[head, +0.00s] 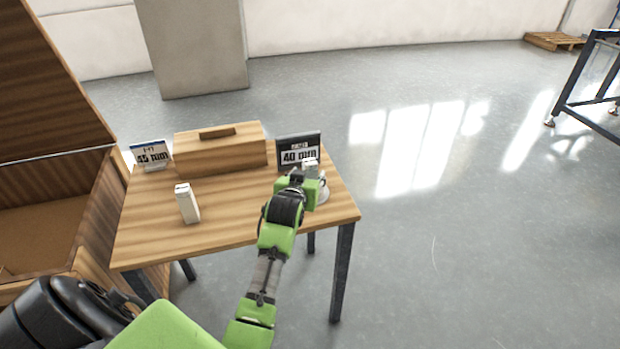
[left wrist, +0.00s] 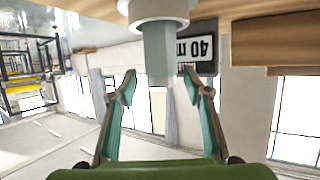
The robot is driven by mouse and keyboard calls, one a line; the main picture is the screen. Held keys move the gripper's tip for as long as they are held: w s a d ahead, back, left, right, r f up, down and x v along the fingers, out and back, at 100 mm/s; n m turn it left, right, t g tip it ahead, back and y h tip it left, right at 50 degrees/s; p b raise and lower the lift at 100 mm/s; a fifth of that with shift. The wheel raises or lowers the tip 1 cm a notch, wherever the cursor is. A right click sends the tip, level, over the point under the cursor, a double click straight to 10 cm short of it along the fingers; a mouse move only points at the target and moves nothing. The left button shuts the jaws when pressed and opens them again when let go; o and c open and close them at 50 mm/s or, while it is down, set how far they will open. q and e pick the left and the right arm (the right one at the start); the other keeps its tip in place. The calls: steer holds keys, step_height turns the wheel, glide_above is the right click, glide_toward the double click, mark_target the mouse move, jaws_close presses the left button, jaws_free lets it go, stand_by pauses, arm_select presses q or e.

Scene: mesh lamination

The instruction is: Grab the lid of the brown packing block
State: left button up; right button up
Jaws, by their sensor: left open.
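The brown packing block (head: 220,158) is a wood-grain box at the back of the wooden table, with a darker bar-shaped handle (head: 217,132) on its top. A brown block edge also shows at the upper right of the left wrist view (left wrist: 275,42). My left gripper (head: 309,175) is at the table's right side, right of the packing block and in front of the "40 mm" sign. In the left wrist view its fingers (left wrist: 162,88) are open, with a grey post on a white round base (left wrist: 158,10) between or just beyond them. I cannot tell whether they touch it.
The "40 mm" sign (head: 299,150) stands right of the packing block, and a "45 mm" sign (head: 151,154) stands left. A small white upright block (head: 187,203) stands near the table's front. A large open wooden crate (head: 112,210) is at the left.

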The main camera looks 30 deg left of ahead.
mark_target(309, 171)
arm_select(q)
steer(key=shift+x, duration=2.85)
steer(key=shift+a+r, duration=0.1)
steer(key=shift+a, duration=0.05)
steer(key=shift+s, duration=0.1)
jaws_close()
